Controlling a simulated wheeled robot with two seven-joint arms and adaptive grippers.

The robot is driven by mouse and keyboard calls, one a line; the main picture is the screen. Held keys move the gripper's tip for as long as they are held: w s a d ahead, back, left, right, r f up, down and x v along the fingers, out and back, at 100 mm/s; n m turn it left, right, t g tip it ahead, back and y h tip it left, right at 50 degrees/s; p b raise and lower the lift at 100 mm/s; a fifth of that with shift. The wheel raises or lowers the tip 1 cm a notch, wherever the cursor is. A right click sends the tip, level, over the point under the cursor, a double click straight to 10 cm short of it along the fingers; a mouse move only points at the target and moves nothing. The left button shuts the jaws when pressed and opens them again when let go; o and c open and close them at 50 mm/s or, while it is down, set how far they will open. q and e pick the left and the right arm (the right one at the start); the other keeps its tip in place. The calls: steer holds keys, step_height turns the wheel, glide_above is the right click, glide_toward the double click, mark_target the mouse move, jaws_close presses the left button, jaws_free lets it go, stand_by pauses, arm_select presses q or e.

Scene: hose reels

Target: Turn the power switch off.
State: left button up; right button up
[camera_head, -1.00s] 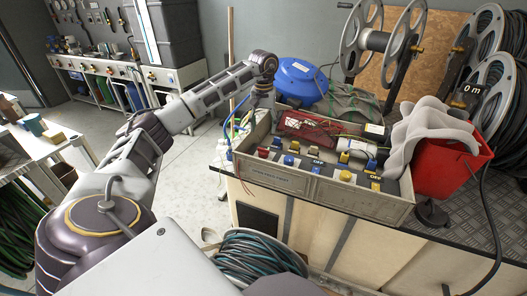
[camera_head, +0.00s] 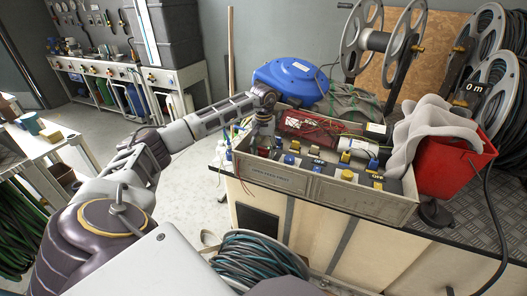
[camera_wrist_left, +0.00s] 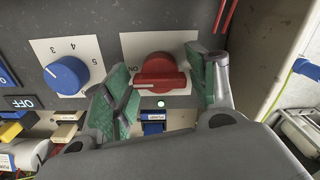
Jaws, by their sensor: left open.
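The red rotary switch (camera_wrist_left: 160,72) sits on a white plate with an ON label on its left, partly covered, in the left wrist view. Its white pointer line lies about level. A small green light (camera_wrist_left: 160,103) glows just below it. My left gripper (camera_wrist_left: 164,76) is open, with one green-padded finger on each side of the red switch; I cannot tell whether they touch it. In the head view, my left gripper (camera_head: 264,140) reaches down at the left end of the grey control box (camera_head: 290,183) and mostly hides the switch.
A blue dial (camera_wrist_left: 67,76) with numbers is left of the red switch, and a blue rocker (camera_wrist_left: 153,127) is below it. A red bucket (camera_head: 450,170) with a grey cloth stands right of the box. A blue hose reel (camera_head: 290,82) is behind it.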

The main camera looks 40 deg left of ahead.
arm_select(q)
steer(key=shift+f, duration=0.25)
steer(key=c, duration=0.8)
